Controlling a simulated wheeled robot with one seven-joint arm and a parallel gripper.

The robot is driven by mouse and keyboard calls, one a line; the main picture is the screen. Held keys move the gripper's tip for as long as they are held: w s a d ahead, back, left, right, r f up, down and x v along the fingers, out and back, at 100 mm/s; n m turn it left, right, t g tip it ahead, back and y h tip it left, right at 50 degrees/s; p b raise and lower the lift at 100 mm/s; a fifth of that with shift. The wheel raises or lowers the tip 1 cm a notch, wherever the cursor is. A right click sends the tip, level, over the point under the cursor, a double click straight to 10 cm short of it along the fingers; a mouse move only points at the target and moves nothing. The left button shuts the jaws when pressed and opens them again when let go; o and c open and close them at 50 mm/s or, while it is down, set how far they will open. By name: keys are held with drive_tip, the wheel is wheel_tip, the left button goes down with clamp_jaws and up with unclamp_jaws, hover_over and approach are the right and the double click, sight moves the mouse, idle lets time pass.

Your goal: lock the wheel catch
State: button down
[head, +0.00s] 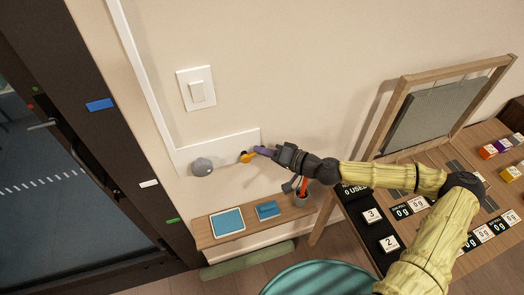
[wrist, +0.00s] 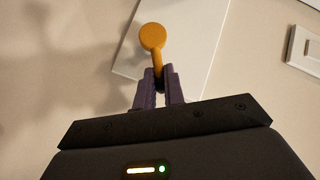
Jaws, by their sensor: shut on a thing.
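An orange lever (head: 247,157) with a round end is at the white wall panel (head: 222,148); I take it for the wheel catch. In the wrist view the orange lever (wrist: 153,40) shows its round end beyond my fingertips, its stem running down between them. My gripper (head: 257,151) has purple fingers and is shut on the stem; the fingers also show in the wrist view (wrist: 160,82).
A light switch (head: 197,89) is on the wall above the panel. A dark door frame stands left, a wooden display table (head: 440,160) right.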

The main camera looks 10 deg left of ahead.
drive_tip(key=f+b, duration=0.1)
drive_tip(key=b, duration=0.1)
drive_tip(key=shift+d+m+b, duration=0.1)
drive_tip(key=shift+m+b, duration=0.2)
drive_tip(key=shift+b, duration=0.05)
drive_tip(key=shift+w+d+f+m+y+b, duration=0.15)
drive_tip(key=shift+m+y+b, duration=0.15)
drive_tip(key=shift+y+b, duration=0.5)
drive_tip(key=c, duration=1.5)
unclamp_jaws()
drive_tip(key=b+v, duration=0.1)
drive_tip(key=v, duration=0.4)
drive_tip(key=b+v, duration=0.2)
drive_tip(key=v, duration=0.4)
drive_tip(key=b+v, duration=0.1)
drive_tip(key=v, duration=0.5)
drive_tip(key=shift+s+d+r, duration=0.1)
drive_tip(key=shift+s+r, duration=0.1)
drive_tip(key=shift+r, duration=0.15)
